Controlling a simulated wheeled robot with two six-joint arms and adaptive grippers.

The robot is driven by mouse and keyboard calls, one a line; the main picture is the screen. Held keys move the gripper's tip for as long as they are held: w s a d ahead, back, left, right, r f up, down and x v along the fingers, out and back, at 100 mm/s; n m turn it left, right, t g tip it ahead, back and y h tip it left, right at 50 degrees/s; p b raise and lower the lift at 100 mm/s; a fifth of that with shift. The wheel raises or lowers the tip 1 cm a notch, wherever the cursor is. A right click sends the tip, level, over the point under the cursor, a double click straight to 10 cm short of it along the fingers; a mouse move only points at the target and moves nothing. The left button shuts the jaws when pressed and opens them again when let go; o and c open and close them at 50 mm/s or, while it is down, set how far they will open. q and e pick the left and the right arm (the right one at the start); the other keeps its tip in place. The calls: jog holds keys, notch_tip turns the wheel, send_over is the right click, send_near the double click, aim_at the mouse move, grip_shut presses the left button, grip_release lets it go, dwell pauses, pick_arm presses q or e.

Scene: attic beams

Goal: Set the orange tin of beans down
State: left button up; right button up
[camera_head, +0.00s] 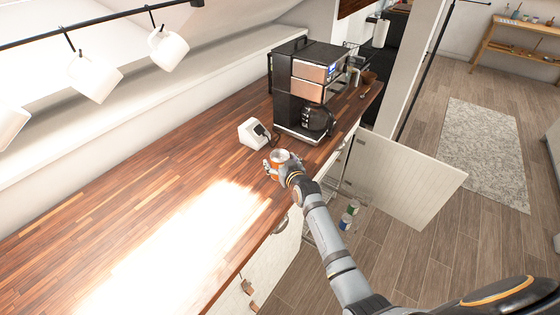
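The orange tin of beans (281,157) is upright near the front edge of the wooden worktop (150,195), with its pale top showing. My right gripper (277,167) is closed around the tin from the front right, and its fingers hide part of the tin's side. The tin's base is too small and covered to tell whether it touches the worktop. My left gripper is not in view.
A small white device (251,135) stands just behind the tin, and a black and copper coffee machine (305,85) behind it to the right. The worktop's left is clear, with bright sunlight. Below, a cabinet door (400,180) stands open beside cans (347,220).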

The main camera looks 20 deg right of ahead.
jog(key=b+v, duration=0.1)
jog(key=v, duration=1.1)
jog(key=shift+r, duration=0.15)
